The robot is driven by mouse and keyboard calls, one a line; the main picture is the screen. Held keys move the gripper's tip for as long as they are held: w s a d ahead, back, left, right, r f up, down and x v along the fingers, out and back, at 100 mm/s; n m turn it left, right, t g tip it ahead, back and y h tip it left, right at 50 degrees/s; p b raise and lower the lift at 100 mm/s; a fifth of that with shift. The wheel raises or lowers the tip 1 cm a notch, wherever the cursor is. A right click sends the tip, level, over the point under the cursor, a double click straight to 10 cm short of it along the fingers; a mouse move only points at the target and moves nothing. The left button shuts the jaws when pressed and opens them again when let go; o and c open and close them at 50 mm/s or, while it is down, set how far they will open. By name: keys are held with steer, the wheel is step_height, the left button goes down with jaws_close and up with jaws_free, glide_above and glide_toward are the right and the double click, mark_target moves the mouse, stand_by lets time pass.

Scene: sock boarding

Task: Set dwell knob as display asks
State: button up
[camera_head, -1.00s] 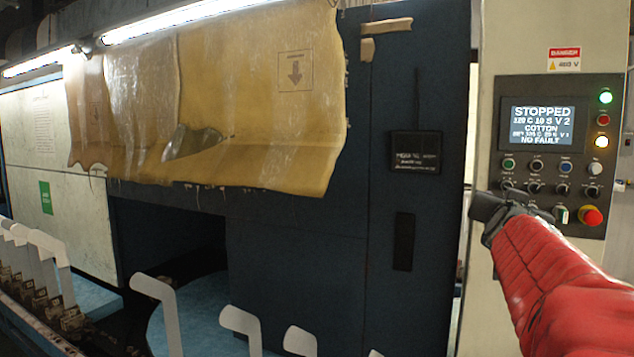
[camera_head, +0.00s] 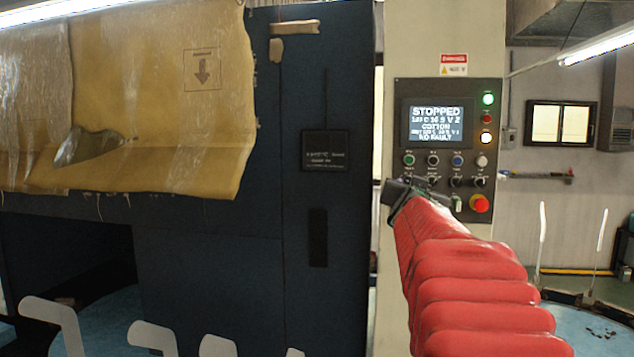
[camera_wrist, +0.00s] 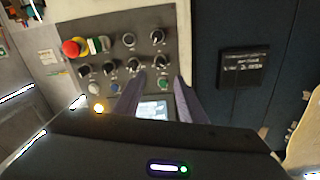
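The control panel (camera_head: 448,150) has a lit display (camera_head: 436,123) reading STOPPED, COTTON and NO FAULT; the smaller lines are blurred. Under it are a row of coloured buttons and a lower row of black knobs (camera_head: 455,181). The knob labels are too small to read, so I cannot tell which is the dwell knob. My gripper (camera_head: 392,190) is at the panel's lower left, covering part of it. In the wrist view, which shows the panel upside down, my gripper's fingers (camera_wrist: 160,77) are apart and empty. The leftmost black knob (camera_wrist: 158,62) appears just beyond the fingertips.
A red emergency stop (camera_head: 479,204) is at the panel's lower right. A dark blue machine cabinet (camera_head: 250,270) with a yellowed curtain (camera_head: 165,100) stands left. White sock forms (camera_head: 150,337) stand in the foreground. Open room lies to the right.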

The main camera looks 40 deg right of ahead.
mark_target(409, 181)
steer(key=shift+x, duration=4.85)
jaws_close()
